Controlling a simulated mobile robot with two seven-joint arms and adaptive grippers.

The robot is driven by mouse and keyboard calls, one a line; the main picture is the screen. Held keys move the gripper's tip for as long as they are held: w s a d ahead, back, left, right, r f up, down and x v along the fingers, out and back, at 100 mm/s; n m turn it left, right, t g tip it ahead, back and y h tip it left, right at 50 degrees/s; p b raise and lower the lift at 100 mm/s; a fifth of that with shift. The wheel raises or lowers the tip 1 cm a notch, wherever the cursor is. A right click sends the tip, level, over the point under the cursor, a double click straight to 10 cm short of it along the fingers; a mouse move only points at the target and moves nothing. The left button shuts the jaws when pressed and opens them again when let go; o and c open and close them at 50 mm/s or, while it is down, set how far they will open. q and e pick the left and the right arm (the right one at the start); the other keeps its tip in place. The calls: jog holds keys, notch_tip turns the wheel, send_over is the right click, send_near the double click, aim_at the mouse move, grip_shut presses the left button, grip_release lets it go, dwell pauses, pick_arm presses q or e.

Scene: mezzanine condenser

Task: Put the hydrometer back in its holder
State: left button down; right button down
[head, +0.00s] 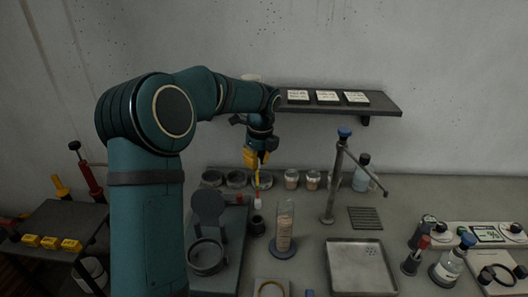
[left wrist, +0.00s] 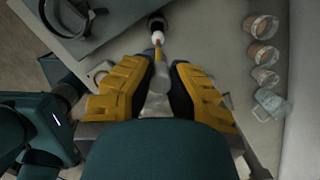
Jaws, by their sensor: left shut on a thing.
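My left gripper (head: 257,163) is shut on the hydrometer (head: 257,185), which hangs roughly upright below the yellow fingers. In the left wrist view the hydrometer (left wrist: 157,40) shows a pale body between the fingers (left wrist: 160,80), a yellow section and a white and red lower end. A small dark round holder (head: 257,227) stands on the bench just below that end, with a small gap in the head view. In the left wrist view the holder (left wrist: 157,20) is partly hidden behind the hydrometer's tip. My right gripper is not in view.
A clear cylinder (head: 285,230) on a blue base stands right of the holder. A black round stand (head: 208,250) is at left. Several small jars (head: 291,178) line the back. A metal stand (head: 335,185) and grey tray (head: 360,268) are to the right. A shelf (head: 375,106) overhangs the back.

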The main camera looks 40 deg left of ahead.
pick_arm(q)
jog(key=shift+a+f, duration=0.2)
jog(key=shift+f, duration=0.6)
notch_tip(320, 180, down, 5)
jog(key=b, duration=0.5)
jog(key=shift+r, duration=0.1)
jog(key=shift+f+b, duration=0.85)
jog(key=shift+f, duration=1.2)
jog(key=c, duration=1)
grip_release()
jog(key=shift+c, duration=0.2)
jog(key=shift+r, duration=0.1)
jog(key=r, duration=0.4)
jog(key=d+r, duration=0.1)
jog(key=r, duration=0.6)
jog(key=shift+s+d+r, duration=0.15)
jog(key=shift+d+r, duration=0.25)
